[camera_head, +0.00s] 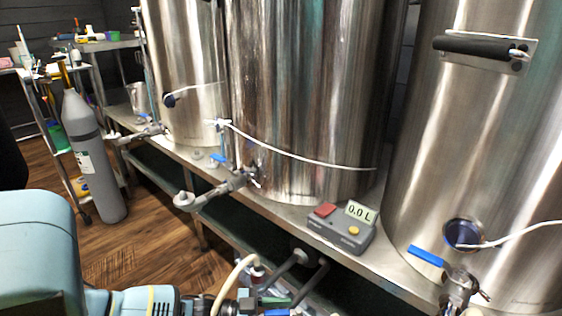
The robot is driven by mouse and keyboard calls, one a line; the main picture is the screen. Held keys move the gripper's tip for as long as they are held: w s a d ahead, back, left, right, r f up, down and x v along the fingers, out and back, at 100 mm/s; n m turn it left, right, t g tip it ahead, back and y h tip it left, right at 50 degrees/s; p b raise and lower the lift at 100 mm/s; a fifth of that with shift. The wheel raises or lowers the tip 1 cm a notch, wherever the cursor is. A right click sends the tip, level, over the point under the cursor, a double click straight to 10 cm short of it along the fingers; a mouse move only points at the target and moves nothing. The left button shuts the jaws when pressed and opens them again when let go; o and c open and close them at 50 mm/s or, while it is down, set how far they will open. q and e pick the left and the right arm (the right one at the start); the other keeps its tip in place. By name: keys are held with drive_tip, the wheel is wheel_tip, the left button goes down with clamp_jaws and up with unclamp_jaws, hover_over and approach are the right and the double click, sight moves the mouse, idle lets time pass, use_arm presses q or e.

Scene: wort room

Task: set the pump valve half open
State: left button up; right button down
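At the bottom edge, below the steel bench, a beige hose (235,277) runs down to metal fittings. A small blue lever (276,312) shows there, cut off by the frame; it may be the pump valve's handle, and its angle is unclear. The pump body is not clearly visible. My teal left arm comes in from the lower left and reaches toward these fittings. Its gripper (228,308) is mostly cut off at the bottom edge, so I cannot tell whether it is open or touching the lever. My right gripper is out of view.
Large steel tanks (300,95) stand on the bench. The right tank has a valve with a blue handle (427,256); the middle tank has an outlet valve (222,187). A grey meter (343,230) reads 0.0 L. A grey gas cylinder (98,170) stands on the wooden floor at left.

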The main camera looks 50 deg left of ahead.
use_arm(q)
drive_tip(key=p+v, duration=0.2)
drive_tip(key=v, duration=0.5)
drive_tip(key=shift+s+a, duration=0.2)
drive_tip(key=shift+s, duration=0.15)
idle(0.4)
